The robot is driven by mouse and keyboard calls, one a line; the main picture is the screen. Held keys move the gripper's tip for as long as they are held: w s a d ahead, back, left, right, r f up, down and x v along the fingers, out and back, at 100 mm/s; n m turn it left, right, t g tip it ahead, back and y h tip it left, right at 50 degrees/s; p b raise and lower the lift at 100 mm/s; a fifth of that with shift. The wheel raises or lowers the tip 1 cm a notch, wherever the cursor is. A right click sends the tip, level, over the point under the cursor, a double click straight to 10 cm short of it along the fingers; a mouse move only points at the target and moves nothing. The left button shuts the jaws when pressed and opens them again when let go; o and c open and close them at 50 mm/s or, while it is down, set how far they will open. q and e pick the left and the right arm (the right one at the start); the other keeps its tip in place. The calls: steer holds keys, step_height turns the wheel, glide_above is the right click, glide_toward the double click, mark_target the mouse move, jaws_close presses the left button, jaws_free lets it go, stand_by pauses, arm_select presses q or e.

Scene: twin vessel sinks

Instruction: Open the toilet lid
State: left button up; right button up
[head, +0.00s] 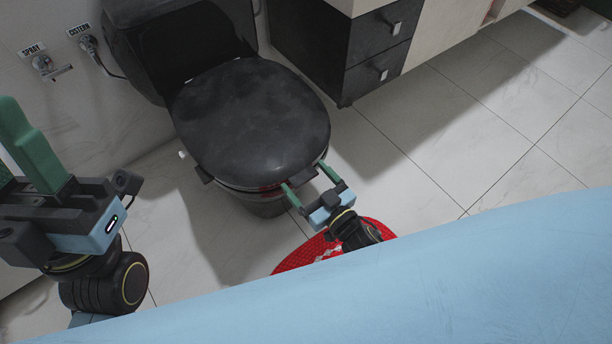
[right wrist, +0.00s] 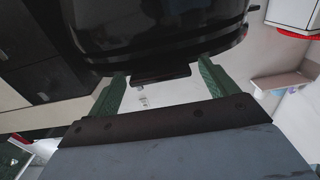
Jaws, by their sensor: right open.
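The black toilet (head: 264,206) stands against the wall, its lid (head: 250,115) closed flat over the bowl. A small dark tab (head: 304,174) sticks out from the lid's front edge. My right gripper (head: 304,177) is open at that front edge, its two green fingers on either side of the tab. The right wrist view shows the tab (right wrist: 160,76) between the spread fingers of my right gripper (right wrist: 161,70), with gaps on both sides. My left gripper (head: 22,145) is raised at the left, away from the toilet, its fingers apart and partly cut off by the picture edge.
A dark drawer cabinet (head: 378,50) stands right of the toilet. A red mat (head: 300,258) lies on the floor under my right wrist. Spray and cistern valves (head: 43,65) are on the left wall. Tiled floor (head: 480,130) is clear at the right.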

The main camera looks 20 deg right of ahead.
steer(key=c, duration=1.4)
steer(key=shift+r, duration=0.1)
